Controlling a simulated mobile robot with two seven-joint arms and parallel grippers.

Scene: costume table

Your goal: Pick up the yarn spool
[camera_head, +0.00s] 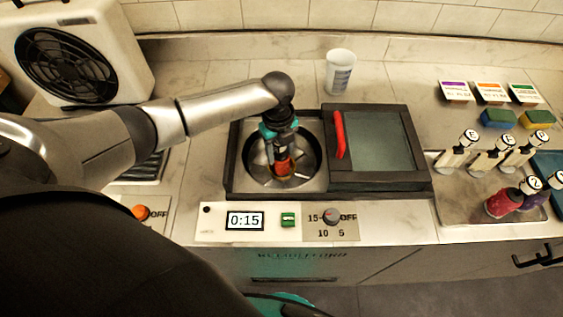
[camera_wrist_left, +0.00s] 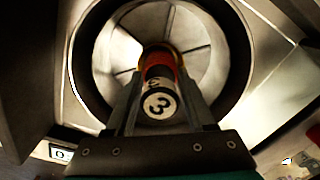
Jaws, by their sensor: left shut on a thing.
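The yarn spool (camera_head: 283,167) has orange-red yarn and sits inside the round metal basin (camera_head: 258,176) of the counter unit. In the left wrist view the spool (camera_wrist_left: 159,104) shows its white round cap marked 3, with its red body lower down. My left gripper (camera_head: 281,153) points down into the basin and is shut on the spool, one finger on each side of its upper part. Whether the spool touches the basin floor is hard to tell. My right gripper is not in view.
A dark lid with a red handle (camera_head: 339,135) lies open beside the basin. The control panel (camera_head: 268,225) in front reads 0:15. A white cup (camera_head: 340,72) stands behind. A metal tray (camera_head: 455,208) at right holds several other spools. A fan unit (camera_head: 80,60) stands at back left.

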